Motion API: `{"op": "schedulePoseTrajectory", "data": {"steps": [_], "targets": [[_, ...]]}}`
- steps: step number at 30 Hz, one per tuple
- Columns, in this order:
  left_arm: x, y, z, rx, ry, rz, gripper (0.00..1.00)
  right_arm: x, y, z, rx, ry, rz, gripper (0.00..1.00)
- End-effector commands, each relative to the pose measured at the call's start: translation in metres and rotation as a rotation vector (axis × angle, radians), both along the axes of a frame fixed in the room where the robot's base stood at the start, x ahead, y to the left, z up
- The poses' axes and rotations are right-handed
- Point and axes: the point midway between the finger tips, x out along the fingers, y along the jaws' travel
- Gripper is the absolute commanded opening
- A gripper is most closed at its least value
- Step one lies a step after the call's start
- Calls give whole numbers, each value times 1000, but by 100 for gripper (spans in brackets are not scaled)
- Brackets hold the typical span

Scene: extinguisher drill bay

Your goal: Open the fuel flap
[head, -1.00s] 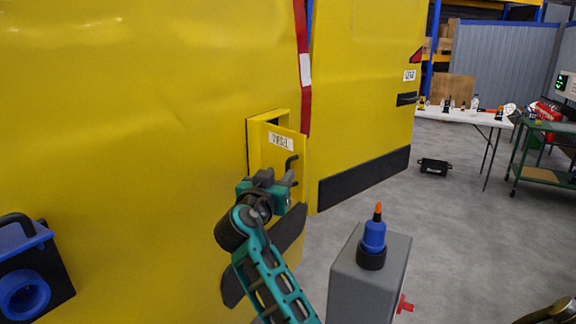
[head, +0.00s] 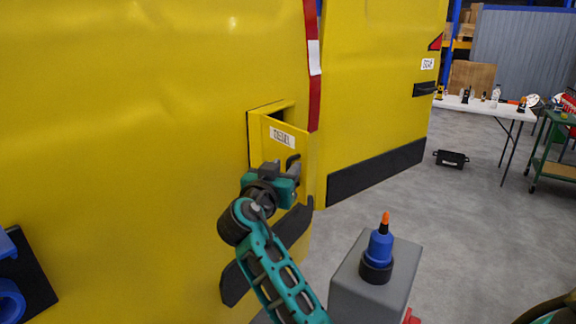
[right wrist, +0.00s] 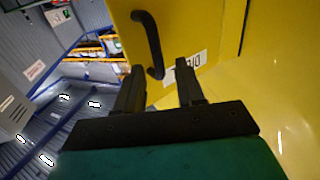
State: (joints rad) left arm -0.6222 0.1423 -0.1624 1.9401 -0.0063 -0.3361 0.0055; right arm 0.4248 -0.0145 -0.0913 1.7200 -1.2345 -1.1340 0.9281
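The fuel flap (head: 278,160) is a small yellow door with a white label on the yellow vehicle side. It stands ajar, with a dark gap behind its top edge. A black bar handle (right wrist: 148,40) is on its face; in the head view it is partly hidden by my gripper. My right gripper (head: 295,175) is in front of the flap, by the handle. In the right wrist view its fingers (right wrist: 158,72) are apart, and the handle's lower end shows between their tips, not clamped. My left gripper is not in view.
A grey post with a blue bottle (head: 378,252) stands close to the right of my arm. A blue device (head: 12,285) is on the vehicle at the left edge. A white table (head: 485,106) and a green cart (head: 555,165) stand farther back, with open floor before them.

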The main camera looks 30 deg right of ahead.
Motion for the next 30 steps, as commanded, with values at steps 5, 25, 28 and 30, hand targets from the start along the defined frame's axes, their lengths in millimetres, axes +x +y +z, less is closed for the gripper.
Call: {"op": "schedulePoseTrajectory", "data": {"steps": [5,25,28,30], "targets": [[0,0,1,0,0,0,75,-1,1,0,0,0,0,38],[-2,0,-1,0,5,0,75,0,2,0,0,-1,1,3],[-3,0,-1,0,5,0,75,0,2,0,0,-1,2,0],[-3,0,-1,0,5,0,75,0,2,1,-1,-2,3,0]]}}
